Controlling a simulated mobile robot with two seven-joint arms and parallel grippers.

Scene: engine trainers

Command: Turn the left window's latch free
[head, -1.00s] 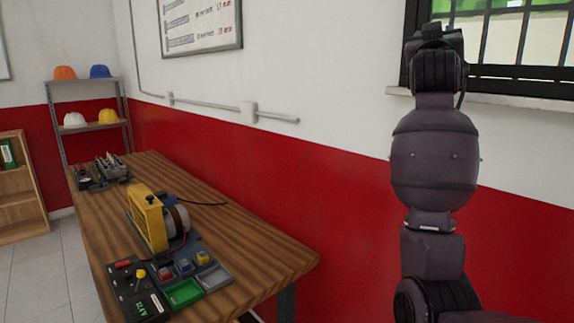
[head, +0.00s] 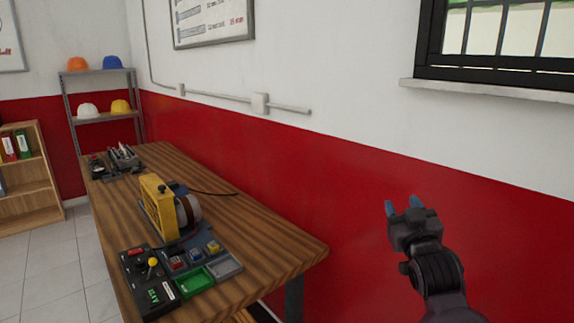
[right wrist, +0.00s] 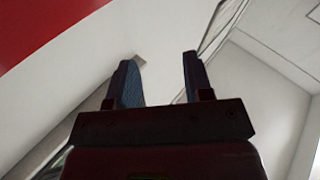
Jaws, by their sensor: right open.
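A dark-framed window (head: 430,45) with bars is at the upper right of the head view, above a pale sill (head: 490,89). Its upper and right parts are cut off by the picture's edge. No latch shows in it. My right gripper (head: 403,203) is in front of the red lower wall, below and apart from the sill. It is open and empty, with its two blue-grey fingers spread. In the right wrist view the fingers (right wrist: 158,82) point toward white wall and nothing is between them. My left gripper is not in view.
A wooden table (head: 268,243) at the left bears a yellow-sided motor trainer (head: 157,208) and a control box (head: 150,283). Behind are a shelf with helmets (head: 92,74) and a bookcase (head: 25,192). A conduit (head: 222,96) runs along the wall.

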